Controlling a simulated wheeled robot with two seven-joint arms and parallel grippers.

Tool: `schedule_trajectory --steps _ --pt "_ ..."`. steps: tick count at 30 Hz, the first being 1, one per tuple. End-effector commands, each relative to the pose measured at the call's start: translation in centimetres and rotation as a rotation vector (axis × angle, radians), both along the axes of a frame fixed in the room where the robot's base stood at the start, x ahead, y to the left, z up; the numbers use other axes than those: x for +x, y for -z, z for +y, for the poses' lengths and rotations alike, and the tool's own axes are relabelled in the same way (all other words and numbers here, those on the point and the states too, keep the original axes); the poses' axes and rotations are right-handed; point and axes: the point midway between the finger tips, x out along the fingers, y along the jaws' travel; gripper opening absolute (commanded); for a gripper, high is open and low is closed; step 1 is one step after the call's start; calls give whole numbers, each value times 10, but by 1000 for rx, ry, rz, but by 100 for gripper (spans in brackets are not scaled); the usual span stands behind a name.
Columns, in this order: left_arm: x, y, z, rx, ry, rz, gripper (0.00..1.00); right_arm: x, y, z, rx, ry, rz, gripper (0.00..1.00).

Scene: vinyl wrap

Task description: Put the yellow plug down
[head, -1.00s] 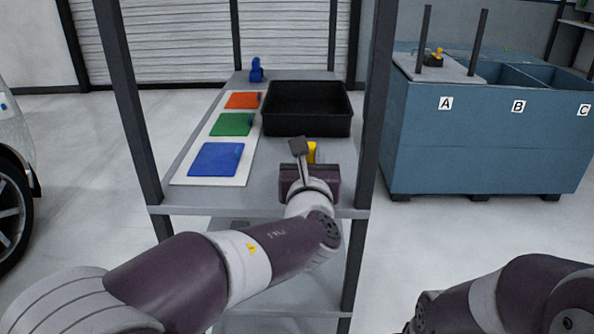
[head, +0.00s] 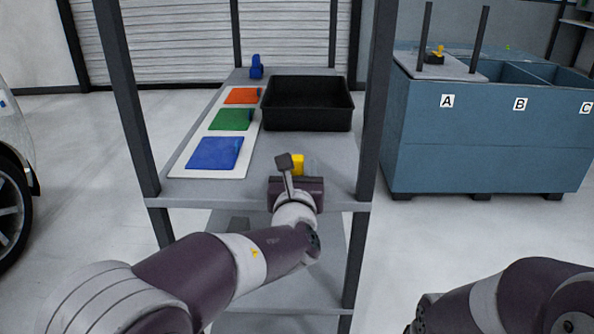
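The yellow plug (head: 298,164) is at my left gripper (head: 292,168), over the near part of the grey shelf (head: 262,182), in front of the black tray. One grey finger shows against its left side; the other finger is not clear to see. The plug has moved along with the gripper, so it appears held. I cannot tell whether the plug touches the shelf. My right arm shows at the bottom right, but its gripper is out of view.
A white board (head: 182,170) with blue (head: 214,153), green (head: 231,119) and orange (head: 241,95) pads lies left on the shelf. A black tray (head: 307,125) and a blue object (head: 256,68) stand behind. Dark posts frame the shelf. Blue bins (head: 480,150) stand right.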

Motion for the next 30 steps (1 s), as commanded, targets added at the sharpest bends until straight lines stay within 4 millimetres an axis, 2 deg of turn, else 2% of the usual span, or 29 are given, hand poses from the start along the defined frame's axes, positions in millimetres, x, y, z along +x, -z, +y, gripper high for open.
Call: schedule_trajectory --steps 8,11,19,21,25,30 --pt "-4 -3 0 0 1 -1 52 0 -3 0 0 0 0 52" --pt "-21 -3 -1 0 3 -1 52 0 -3 0 0 0 0 52" --pt "-90 -4 -1 2 4 2 52 0 -14 0 0 0 0 52" --pt "-101 6 -1 -1 2 -4 52 0 9 0 0 0 -1 52" --pt "-115 3 -1 -1 0 -2 52 0 20 0 0 0 1 52" --pt "-120 -1 0 0 -1 0 52 0 21 0 0 0 0 52"
